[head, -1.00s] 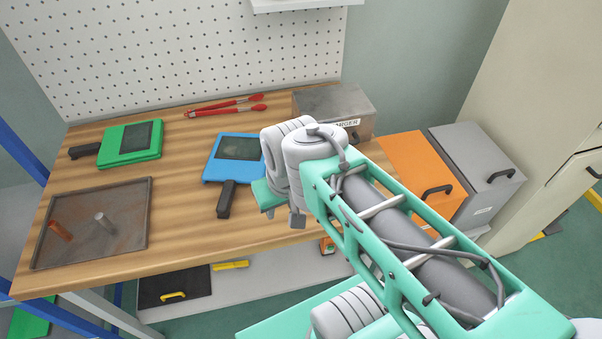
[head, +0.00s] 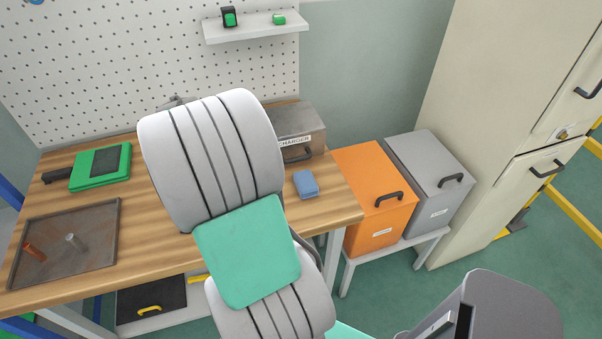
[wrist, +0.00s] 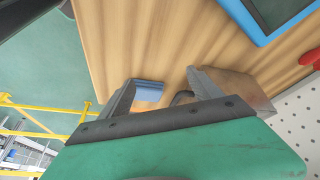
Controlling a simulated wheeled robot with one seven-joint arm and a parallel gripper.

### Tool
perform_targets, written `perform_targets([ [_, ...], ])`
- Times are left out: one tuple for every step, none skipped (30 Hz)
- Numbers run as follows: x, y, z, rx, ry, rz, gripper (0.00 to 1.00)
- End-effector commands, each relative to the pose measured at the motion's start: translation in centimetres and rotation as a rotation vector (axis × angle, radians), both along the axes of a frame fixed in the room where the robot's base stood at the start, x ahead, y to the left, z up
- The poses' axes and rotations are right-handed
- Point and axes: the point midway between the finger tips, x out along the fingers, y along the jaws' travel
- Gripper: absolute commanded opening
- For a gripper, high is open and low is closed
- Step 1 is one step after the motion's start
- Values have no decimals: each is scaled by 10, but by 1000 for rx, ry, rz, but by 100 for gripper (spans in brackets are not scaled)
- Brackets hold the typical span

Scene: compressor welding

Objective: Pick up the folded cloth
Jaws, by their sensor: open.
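The folded cloth (head: 306,184) is a small blue block-like bundle on the wooden table near its right end, in front of the metal charger box. In the wrist view the cloth (wrist: 149,92) lies beyond the jaws, nearer the left finger. My gripper (wrist: 161,77) is open, with its two grey fingers spread and nothing held between them. In the head view my arm's large grey joints hide the gripper and the middle of the table.
The charger box (head: 300,130) stands just behind the cloth. An orange bin (head: 372,195) and a grey bin (head: 430,180) stand right of the table (head: 335,205). A green tablet (head: 100,167) and a rusty tray (head: 65,250) are at left. The blue-framed tablet (wrist: 262,30) shows in the wrist view.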

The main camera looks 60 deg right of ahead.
Motion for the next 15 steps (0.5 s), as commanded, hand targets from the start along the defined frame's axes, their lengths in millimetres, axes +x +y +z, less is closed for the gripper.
perform_targets([
  [-26, -29, 0, -37, 12, -178, 78],
  [-39, -42, -2, -62, 14, -268, 81],
  [-53, -54, -5, -89, 17, -358, 84],
  [-60, -61, -8, -104, 18, -404, 86],
  [-66, -66, -10, -115, 19, -437, 89],
  [-71, -69, -15, -123, 21, -457, 92],
  [-73, -71, -19, -125, 20, -464, 93],
  [-75, -73, -22, -126, 20, -465, 93],
  [-76, -74, -27, -125, 19, -462, 93],
  [-77, -76, -31, -124, 19, -461, 93],
  [-79, -77, -34, -124, 19, -460, 93],
  [-81, -79, -38, -123, 18, -460, 93],
  [-82, -81, -42, -123, 19, -460, 93],
  [-84, -83, -46, -123, 20, -459, 93],
  [-87, -86, -52, -122, 20, -458, 93],
])
